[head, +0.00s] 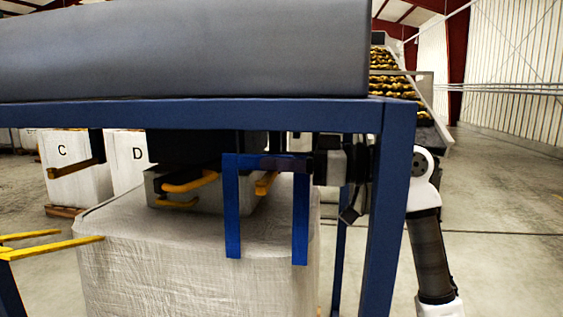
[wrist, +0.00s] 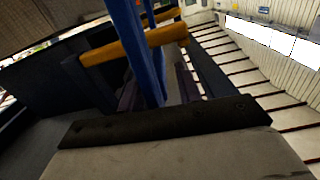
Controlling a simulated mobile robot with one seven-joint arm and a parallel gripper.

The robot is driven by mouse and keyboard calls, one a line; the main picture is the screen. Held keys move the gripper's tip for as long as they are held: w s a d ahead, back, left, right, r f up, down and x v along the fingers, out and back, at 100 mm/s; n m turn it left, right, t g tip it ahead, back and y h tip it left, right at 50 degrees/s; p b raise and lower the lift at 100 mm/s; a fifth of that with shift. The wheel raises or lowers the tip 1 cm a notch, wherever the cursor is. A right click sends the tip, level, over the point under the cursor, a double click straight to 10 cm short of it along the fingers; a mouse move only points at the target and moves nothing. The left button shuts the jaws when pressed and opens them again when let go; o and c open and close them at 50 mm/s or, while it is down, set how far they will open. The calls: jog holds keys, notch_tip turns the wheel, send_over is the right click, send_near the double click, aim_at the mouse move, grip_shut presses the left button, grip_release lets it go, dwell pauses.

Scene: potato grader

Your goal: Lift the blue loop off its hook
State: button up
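The blue loop (head: 232,212) hangs as an upside-down U, with a flat top band and two legs down in front of the white bag. A yellow hook (head: 266,183) shows just under its top band, between the legs. In the wrist view the blue loop (wrist: 150,55) runs up past the yellow hook (wrist: 125,46). My gripper (head: 285,163) comes in from the right at the top band. In the wrist view my gripper (wrist: 158,92) looks open, with dark fingers on either side of the blue strap. Whether they touch it is unclear.
A blue frame beam (head: 190,114) and post (head: 391,210) stand in front of my arm. More yellow hooks (head: 190,183) sit on a grey block (head: 230,200) above the white bag (head: 190,270). Yellow bars (head: 55,248) are at left. Floor at right is open.

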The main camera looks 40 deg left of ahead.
jog(key=shift+c, duration=0.4)
grip_shut()
jog(key=shift+s+d+n, duration=0.35)
jog(key=shift+s+n, duration=0.05)
jog(key=shift+s, duration=0.15)
jog(key=shift+s+d+n, duration=0.3)
jog(key=shift+s+n, duration=0.1)
jog(key=shift+s, duration=0.1)
jog(key=shift+o, duration=0.4)
grip_release()
jog(key=shift+w, duration=0.1)
